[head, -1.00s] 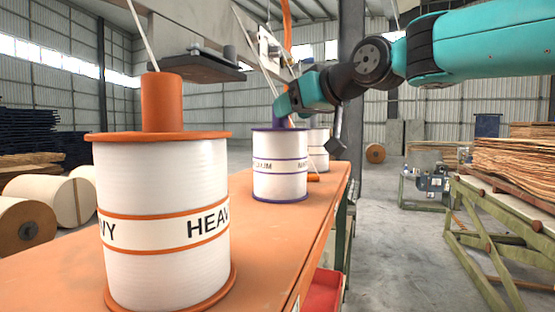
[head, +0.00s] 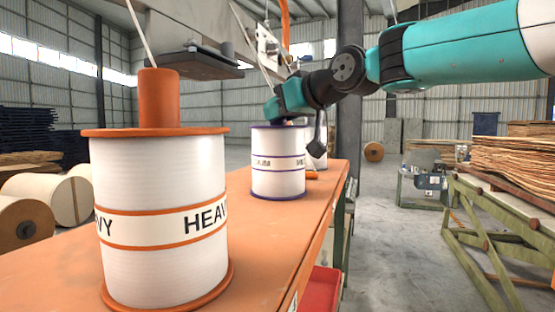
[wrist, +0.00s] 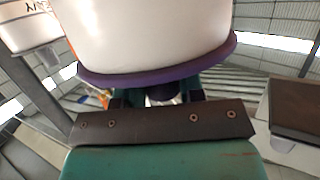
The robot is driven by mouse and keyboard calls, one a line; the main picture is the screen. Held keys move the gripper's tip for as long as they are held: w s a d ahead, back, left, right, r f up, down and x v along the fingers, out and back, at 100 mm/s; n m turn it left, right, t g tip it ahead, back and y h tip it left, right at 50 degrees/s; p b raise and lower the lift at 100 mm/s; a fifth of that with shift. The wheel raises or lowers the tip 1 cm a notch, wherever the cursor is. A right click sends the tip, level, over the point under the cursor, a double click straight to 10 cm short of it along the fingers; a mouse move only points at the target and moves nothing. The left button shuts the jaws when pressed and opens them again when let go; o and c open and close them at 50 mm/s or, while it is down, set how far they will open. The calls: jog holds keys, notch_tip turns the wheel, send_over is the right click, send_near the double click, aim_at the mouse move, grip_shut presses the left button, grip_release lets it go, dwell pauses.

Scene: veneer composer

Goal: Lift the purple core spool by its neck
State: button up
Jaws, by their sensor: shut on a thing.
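The purple core spool (head: 278,172), a white-wound spool with purple rims, stands upright on the orange bench top (head: 312,205). I see no clear gap under it. My gripper (head: 284,118) comes down on it from above and is shut on its neck, which is mostly hidden by the gripper in the head view. In the wrist view, the spool's white body (wrist: 150,35) and purple rim fill the top, close against my gripper (wrist: 156,98).
A large orange spool (head: 160,210) marked HEAVY stands at the near left of the bench. Another white spool (head: 318,148) is partly hidden behind the purple one. A dark plate (head: 190,66) overhangs the bench. A green-legged table with veneer stacks (head: 520,165) stands at the right.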

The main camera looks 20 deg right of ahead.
jog(key=shift+r+p, duration=3.2)
jog(key=shift+r, duration=1.15)
jog(key=shift+f, duration=0.1)
